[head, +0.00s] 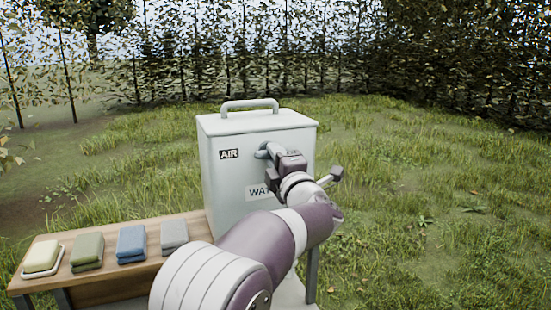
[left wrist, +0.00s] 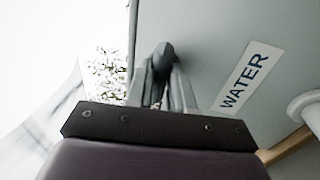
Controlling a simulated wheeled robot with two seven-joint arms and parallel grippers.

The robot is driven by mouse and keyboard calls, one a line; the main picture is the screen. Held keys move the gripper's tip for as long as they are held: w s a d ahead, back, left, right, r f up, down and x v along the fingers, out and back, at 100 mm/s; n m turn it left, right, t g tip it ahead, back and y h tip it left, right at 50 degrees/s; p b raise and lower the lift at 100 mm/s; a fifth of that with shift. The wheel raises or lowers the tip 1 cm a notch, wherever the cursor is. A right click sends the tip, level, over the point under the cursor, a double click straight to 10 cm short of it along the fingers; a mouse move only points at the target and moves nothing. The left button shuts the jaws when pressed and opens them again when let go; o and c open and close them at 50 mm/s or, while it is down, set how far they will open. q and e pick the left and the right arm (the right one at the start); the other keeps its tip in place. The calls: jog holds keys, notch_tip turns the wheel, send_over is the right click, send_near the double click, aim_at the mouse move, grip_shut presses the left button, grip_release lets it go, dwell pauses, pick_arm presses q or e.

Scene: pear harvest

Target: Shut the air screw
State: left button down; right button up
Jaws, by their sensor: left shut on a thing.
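The grey metal tank (head: 225,185) stands on the bench with an AIR label (head: 229,154) on its front. To the right of that label a light grey fitting (head: 263,151) sticks out, level with my left gripper (head: 287,160). In the left wrist view my left gripper (left wrist: 163,92) is shut on a dark, rounded piece (left wrist: 163,57), which I take for the air screw. The fingers stand on both sides of it. How far the screw is turned cannot be told. My left arm partly covers the WATER label (head: 260,192), which shows whole in the left wrist view (left wrist: 244,80).
The wooden bench (head: 105,290) holds a yellow block on a dish (head: 42,258) and folded cloths, green (head: 87,250), blue (head: 131,243) and grey (head: 174,236). A carry handle (head: 249,105) tops the tank. A pale round part (left wrist: 305,106) shows below WATER. Open grass surrounds the bench.

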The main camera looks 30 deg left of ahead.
pick_arm(q)
jog(key=shift+r, duration=0.1)
dwell(0.3)
jog(key=c, duration=1)
grip_release()
jog(key=shift+d, duration=0.1)
jog(key=b+v, duration=0.3)
jog(key=v, duration=0.9)
jog(key=shift+s+d, duration=0.2)
